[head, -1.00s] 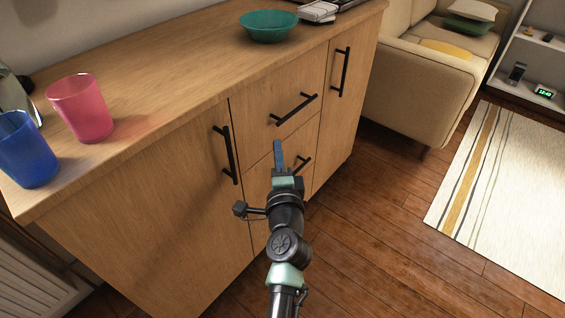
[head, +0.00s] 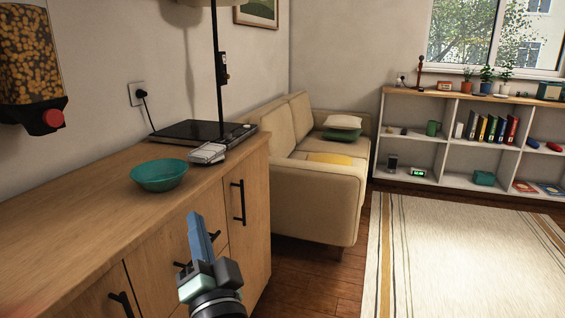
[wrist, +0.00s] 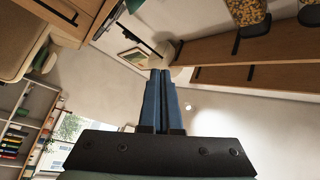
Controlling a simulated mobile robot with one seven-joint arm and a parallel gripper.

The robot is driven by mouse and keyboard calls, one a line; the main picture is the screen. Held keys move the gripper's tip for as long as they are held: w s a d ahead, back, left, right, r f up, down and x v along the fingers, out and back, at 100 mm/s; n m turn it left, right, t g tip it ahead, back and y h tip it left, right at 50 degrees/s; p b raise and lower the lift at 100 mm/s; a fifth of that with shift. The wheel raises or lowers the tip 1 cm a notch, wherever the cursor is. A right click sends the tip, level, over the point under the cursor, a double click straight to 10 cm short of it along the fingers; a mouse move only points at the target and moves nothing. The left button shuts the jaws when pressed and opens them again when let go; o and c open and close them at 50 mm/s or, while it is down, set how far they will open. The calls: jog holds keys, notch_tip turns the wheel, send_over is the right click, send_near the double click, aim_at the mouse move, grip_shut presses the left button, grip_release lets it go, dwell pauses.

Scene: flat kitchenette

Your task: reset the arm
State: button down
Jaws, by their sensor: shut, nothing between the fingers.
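My gripper (head: 197,232) is at the lower left middle of the head view, in front of the wooden cabinet (head: 150,250). Its blue fingers are together and point up, with nothing between them. In the wrist view the two blue fingers (wrist: 160,75) lie side by side and hold nothing. The wrist view of the room is rolled over, with the window at the lower left. My gripper appears apart from the cabinet's drawer and door handles.
A teal bowl (head: 159,175) and a grey-white object (head: 208,153) stand on the cabinet top. A beige sofa (head: 315,190) is beyond it. A white shelf (head: 455,150) stands at the back. The striped rug (head: 460,260) is clear.

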jog(key=s+d+r+n+t+h+p, duration=0.1)
jog(key=s+d+r+n+t+h, duration=0.15)
jog(key=s+d+r, duration=0.6)
jog(key=s+d+r+n+t+h+p, duration=0.1)
jog(key=s+r+t+h, duration=0.2)
jog(key=r, duration=1)
jog(key=s+d+r+n+t+h+p, duration=0.1)
jog(key=s+d+r+n+t+h, duration=0.2)
jog(key=s+r, duration=0.5)
notch_tip(320, 180, up, 33)
jog(key=w+p, duration=0.2)
jog(key=p, duration=2.8)
jog(key=shift+w+d+m+g+p, duration=0.3)
jog(key=shift+d+m+g+p, duration=0.05)
jog(key=shift+d, duration=0.05)
jog(key=shift+f, duration=0.1)
